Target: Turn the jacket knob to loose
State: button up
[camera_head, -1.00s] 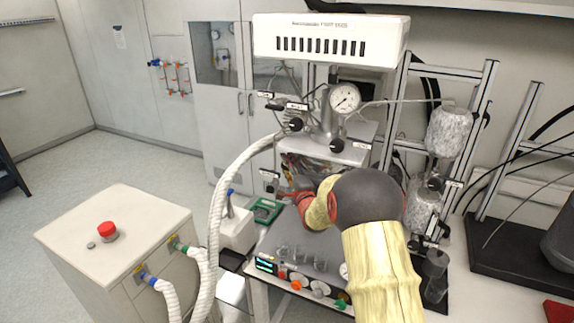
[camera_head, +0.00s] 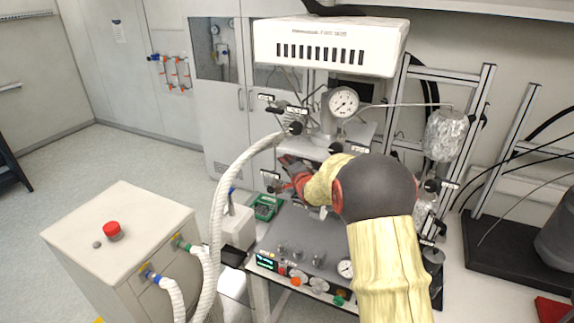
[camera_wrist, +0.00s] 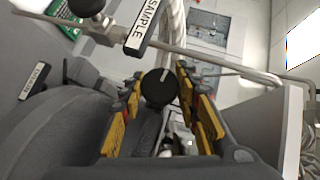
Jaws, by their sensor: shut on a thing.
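In the wrist view a round black knob (camera_wrist: 160,90) with a white line mark sits between my gripper's (camera_wrist: 160,80) yellow-padded fingers. The fingers are shut on its sides. The white line points up and slightly right. No label for this knob is readable, so I cannot confirm it is the jacket knob. In the head view my gripper (camera_head: 288,166) is at the front of the reactor stand, below the pressure gauge (camera_head: 343,102). The held knob cannot be made out there.
A SAMPLE label (camera_wrist: 142,25) and a thin metal pipe (camera_wrist: 235,57) lie close above the fingers. A thick white hose (camera_head: 221,185) hangs left of my gripper. The control panel (camera_head: 313,265) is below. A cabinet with a red button (camera_head: 112,231) stands at left.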

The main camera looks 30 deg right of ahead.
jog(key=shift+r, duration=0.1)
jog(key=o, duration=1.1)
jog(key=shift+o, duration=0.4)
jog(key=v, duration=1.2)
